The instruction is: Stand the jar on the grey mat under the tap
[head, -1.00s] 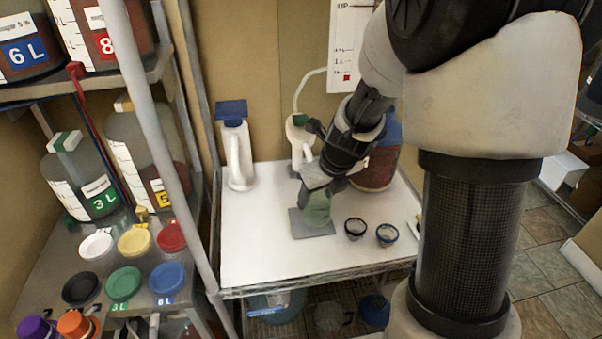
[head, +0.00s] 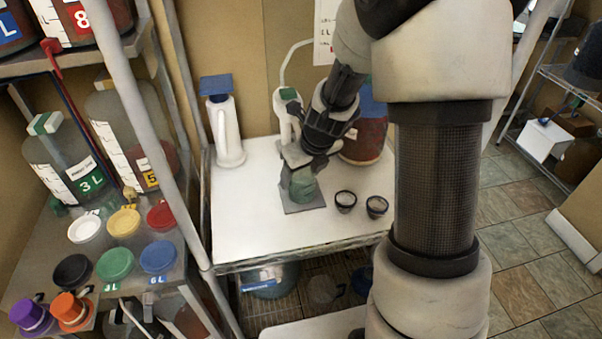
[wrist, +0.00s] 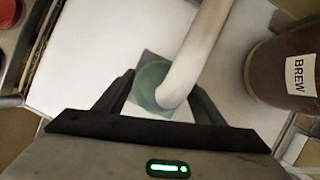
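The green jar (head: 303,187) stands about upright over the grey mat (head: 292,208) on the white table. My gripper (head: 299,168) reaches down onto the jar from above, with one finger on each side. In the wrist view the round green top of the jar (wrist: 150,84) lies between the two dark fingertips (wrist: 162,84), close to both. The pale tap spout (wrist: 205,50) crosses in front of the jar's right part, hiding that edge. Whether the jar's base touches the mat is hard to see.
Two small dark-rimmed cups (head: 345,201) stand right of the mat. A reddish-brown bucket labelled BREW (wrist: 285,75) stands close on the right. The table's front left is clear.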

